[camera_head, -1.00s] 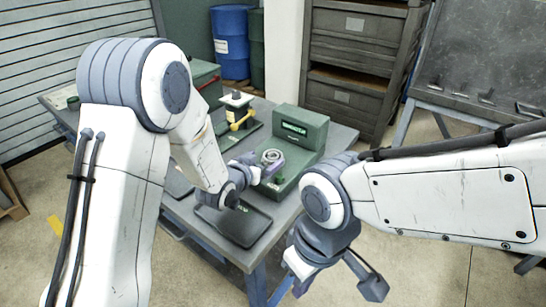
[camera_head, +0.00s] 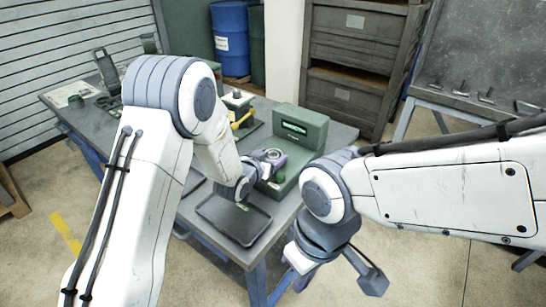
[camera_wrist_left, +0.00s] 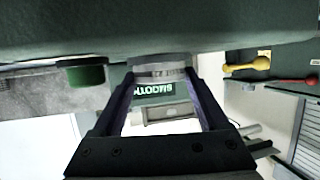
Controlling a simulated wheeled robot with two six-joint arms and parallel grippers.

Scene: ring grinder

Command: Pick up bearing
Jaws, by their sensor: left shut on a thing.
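The bearing (camera_head: 272,155) is a small grey metal ring on the green machine (camera_head: 300,130) that has a lit display. In the left wrist view the bearing (camera_wrist_left: 165,70) sits between my purple fingertips, close against a green surface. My left gripper (camera_head: 272,161) is shut on the bearing at the machine; I cannot tell whether the ring is clear of its seat. My right gripper (camera_head: 336,283) is open and empty, low in front of the table's right corner.
A dark tray (camera_head: 234,220) lies on the table in front of the machine. A device with a yellow lever (camera_head: 242,119) stands behind my left arm. A green knob (camera_wrist_left: 82,72) shows in the left wrist view. Blue barrel (camera_head: 231,40) and drawers are beyond.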

